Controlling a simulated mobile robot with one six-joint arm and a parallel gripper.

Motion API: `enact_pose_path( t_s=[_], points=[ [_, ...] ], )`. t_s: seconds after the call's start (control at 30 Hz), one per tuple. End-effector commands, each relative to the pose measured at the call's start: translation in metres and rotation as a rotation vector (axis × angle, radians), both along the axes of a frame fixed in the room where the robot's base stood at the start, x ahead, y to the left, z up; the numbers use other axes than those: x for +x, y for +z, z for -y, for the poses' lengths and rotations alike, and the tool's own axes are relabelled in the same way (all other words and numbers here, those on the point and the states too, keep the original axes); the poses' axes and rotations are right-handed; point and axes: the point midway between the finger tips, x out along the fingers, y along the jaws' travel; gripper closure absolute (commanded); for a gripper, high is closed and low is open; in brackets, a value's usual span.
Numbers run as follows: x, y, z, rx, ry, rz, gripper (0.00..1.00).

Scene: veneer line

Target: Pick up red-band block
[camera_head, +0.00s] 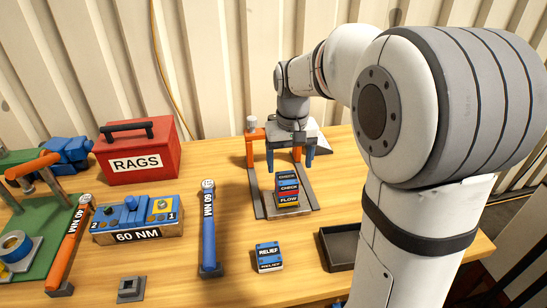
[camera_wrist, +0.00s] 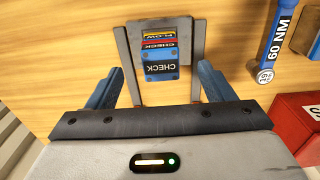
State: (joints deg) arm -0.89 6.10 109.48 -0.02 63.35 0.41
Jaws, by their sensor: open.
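The red-band block (camera_head: 288,181) is blue, labelled CHECK on its top and front, with a thin red band on its front. It sits upright on a yellow-band block (camera_head: 289,200) labelled FLOW. Both also show in the wrist view, the red-band block (camera_wrist: 160,72) nearer the camera and the FLOW block (camera_wrist: 158,36) beyond. My gripper (camera_head: 290,154) is open and empty, pointing down above and behind the stack in the head view. In the wrist view its blue fingers (camera_wrist: 161,70) appear on either side of the red-band block, with gaps.
The stack stands on a grey base between two rails, with an orange-and-grey frame (camera_head: 252,150) beside it. A RELIEF block (camera_head: 268,256) and a dark tray (camera_head: 340,247) lie in front. A blue 60 NM tool (camera_head: 208,230), valve unit (camera_head: 137,218) and red RAGS box (camera_head: 137,152) stand left.

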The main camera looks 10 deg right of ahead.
Motion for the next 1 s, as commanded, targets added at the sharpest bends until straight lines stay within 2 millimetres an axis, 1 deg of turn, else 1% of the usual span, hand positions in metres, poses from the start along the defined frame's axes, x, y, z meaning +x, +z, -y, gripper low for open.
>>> enact_pose_path(
  t_s=[0.03, 0.17, 0.47, 0.6, 0.73, 0.83, 1.0],
  points=[
    [0.008, -0.002, 0.0, 0.0, -0.001, -0.01, 0.25],
    [0.018, -0.007, 0.0, 0.0, -0.003, -0.02, 0.25],
    [0.018, -0.039, 0.002, 0.0, -0.005, -0.023, 0.25],
    [0.019, -0.06, 0.003, 0.0, -0.006, -0.024, 0.25],
    [0.02, -0.077, 0.003, 0.0, -0.006, -0.021, 0.25],
    [0.02, -0.082, 0.003, 0.0, -0.006, -0.021, 0.25],
    [0.02, -0.083, 0.004, 0.0, -0.006, -0.019, 0.25]
  ],
)
